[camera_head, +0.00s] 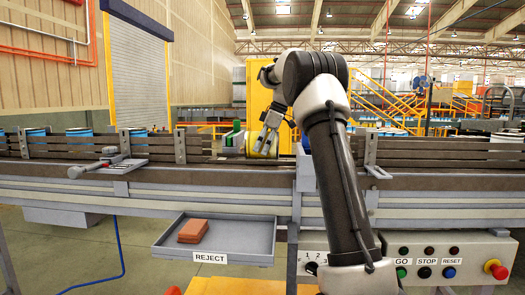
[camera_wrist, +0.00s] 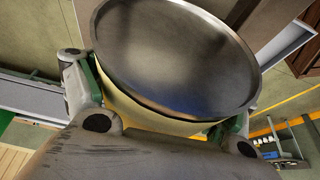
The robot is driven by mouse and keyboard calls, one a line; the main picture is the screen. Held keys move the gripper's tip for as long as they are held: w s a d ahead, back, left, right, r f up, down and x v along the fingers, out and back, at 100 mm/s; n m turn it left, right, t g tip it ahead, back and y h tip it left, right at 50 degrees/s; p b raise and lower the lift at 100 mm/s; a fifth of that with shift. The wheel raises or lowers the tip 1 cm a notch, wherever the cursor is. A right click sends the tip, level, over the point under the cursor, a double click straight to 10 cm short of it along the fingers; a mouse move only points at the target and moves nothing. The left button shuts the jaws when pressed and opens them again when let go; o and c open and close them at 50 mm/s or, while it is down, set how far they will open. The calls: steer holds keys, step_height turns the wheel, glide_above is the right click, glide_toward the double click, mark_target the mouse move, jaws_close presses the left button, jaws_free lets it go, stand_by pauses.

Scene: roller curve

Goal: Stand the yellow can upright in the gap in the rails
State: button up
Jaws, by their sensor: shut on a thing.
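The yellow can (camera_head: 259,150) is at my gripper (camera_head: 267,138), at the rail line left of my arm. In the wrist view the can (camera_wrist: 175,60) fills the middle, its round metal end facing the camera and its yellow side below. My gripper (camera_wrist: 160,108) is shut on it, with green-padded fingers at either side. The gap in the rails is around the can, right of the left rails (camera_head: 90,147); my arm hides part of its right side. I cannot tell whether the can touches the conveyor.
Blue cans (camera_head: 78,132) stand behind the left rails. A green object (camera_head: 234,134) is close left of the can. A clamp handle (camera_head: 95,165) juts out in front. The reject tray (camera_head: 250,246) holds a reddish block (camera_head: 193,231). A button panel (camera_head: 420,262) is at lower right.

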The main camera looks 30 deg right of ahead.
steer(key=shift+f, duration=0.5)
steer(key=shift+f, duration=0.1)
steer(key=o, duration=1.1)
steer(key=v, duration=1.2)
steer(key=shift+w, duration=0.1)
